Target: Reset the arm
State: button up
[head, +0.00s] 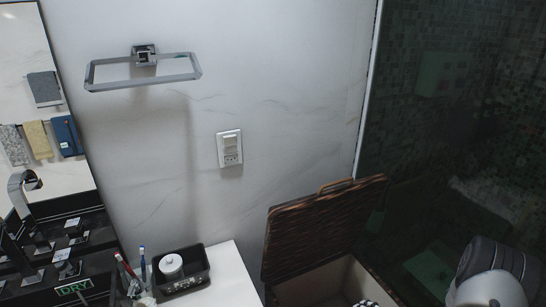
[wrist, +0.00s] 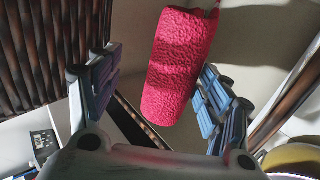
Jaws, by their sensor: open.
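My gripper (wrist: 157,88) is open in the wrist view, its blue-padded fingers spread wide. A bright red, textured roll, like a rolled towel (wrist: 177,62), shows between the fingers, with a gap on each side. It appears to lie beyond the fingertips, inside the basket; the exact distance is unclear. In the head view, a grey and white part of my arm (head: 492,277) is at the bottom right. My gripper is not visible there.
A brown wicker basket (head: 312,232) stands with its lid raised. Left of it is a white counter (head: 228,283) with a black tray (head: 183,284) and toothbrushes (head: 142,262). A towel ring (head: 143,80) and outlet (head: 230,149) are on the wall. Dark glass (head: 455,110) fills the right.

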notch_tip(320, 180, up, 6)
jog(key=p, duration=0.5)
jog(key=shift+f, duration=0.1)
jog(key=w+a+r+n+y, duration=0.1)
jog(key=w+a+r+n, duration=0.15)
jog(key=r+n, duration=0.3)
jog(key=w+a+r+n+y, duration=0.2)
jog(key=a+r+n, duration=0.2)
jog(key=r, duration=0.3)
jog(key=s+a+r+n+g+y, duration=0.1)
jog(key=s+a+r+n+g, duration=0.1)
jog(key=a+r+n, duration=0.5)
jog(key=s+a+r+n+g+y, duration=0.1)
jog(key=s+a+r+n+g, duration=0.15)
jog(key=a+r+n, duration=0.45)
jog(key=s+a+r+n+g+h, duration=0.1)
jog(key=s+a+r+n+h, duration=0.1)
jog(key=s+r+n, duration=0.55)
jog(key=s+a+r+n+g+h, duration=0.1)
jog(key=s+a+r+n+h, duration=0.15)
jog(key=s+r+n, duration=0.5)
jog(key=s+d+n+t+h, duration=0.2)
jog(key=s+d+n+h, duration=0.1)
jog(key=s+n, duration=0.5)
jog(key=d+n, duration=0.1)
jog(key=n, duration=0.2)
jog(key=shift+s+d+r+h, duration=0.2)
jog(key=shift+s+d+h, duration=0.05)
jog(key=shift+d+h, duration=0.1)
